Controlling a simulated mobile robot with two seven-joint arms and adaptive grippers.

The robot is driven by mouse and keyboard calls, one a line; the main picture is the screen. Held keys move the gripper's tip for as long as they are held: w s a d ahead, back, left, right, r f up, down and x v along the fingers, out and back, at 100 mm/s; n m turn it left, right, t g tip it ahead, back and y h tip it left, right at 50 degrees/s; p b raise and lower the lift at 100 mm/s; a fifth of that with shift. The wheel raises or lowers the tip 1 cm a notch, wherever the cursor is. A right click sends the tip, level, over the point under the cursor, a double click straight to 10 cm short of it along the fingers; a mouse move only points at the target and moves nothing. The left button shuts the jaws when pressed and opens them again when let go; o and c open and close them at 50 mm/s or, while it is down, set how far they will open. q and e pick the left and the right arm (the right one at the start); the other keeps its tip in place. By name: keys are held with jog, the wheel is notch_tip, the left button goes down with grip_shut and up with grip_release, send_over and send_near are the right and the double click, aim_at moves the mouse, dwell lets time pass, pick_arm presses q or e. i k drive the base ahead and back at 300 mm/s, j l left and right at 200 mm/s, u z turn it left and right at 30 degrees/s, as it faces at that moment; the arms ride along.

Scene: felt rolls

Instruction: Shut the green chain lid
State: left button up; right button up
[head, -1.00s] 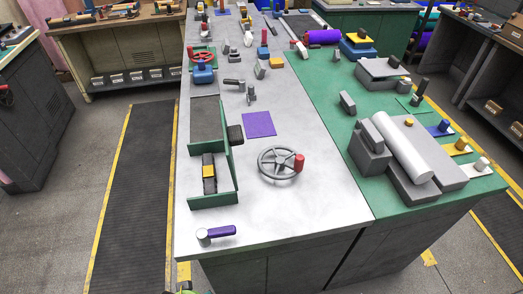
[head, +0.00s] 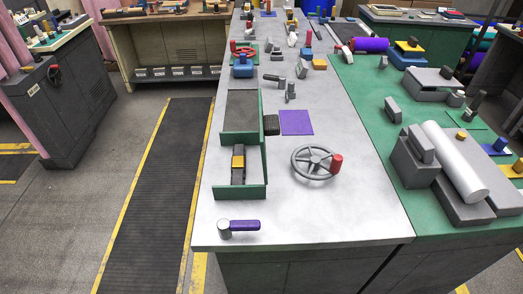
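A green-framed case lies on the left part of the pale table. Its far half has a dark grey panel (head: 241,110) edged in green. Its near half is an open bay with a green front wall (head: 240,192); a dark chain-like piece with a yellow block (head: 238,162) lies inside. A dark ribbed knob (head: 271,125) sticks out at the case's right side. I cannot tell for certain which green part is the chain lid; the bay is uncovered. Neither of my grippers is in view.
A grey handwheel with a red knob (head: 316,161) stands right of the case, near a purple sheet (head: 297,122). A purple-handled hammer-like tool (head: 240,227) lies at the front. Grey blocks and a pale roll (head: 454,161) fill the green surface at right. A dark floor mat (head: 160,190) lies left.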

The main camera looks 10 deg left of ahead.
aim_at(269, 125)
jog(key=i+l+u, duration=0.15)
jog(key=l+u, duration=0.2)
jog(key=i+l+u, duration=0.1)
jog(key=l+u, duration=0.25)
jog(key=i+l+u, duration=0.1)
jog(key=l+u, duration=0.25)
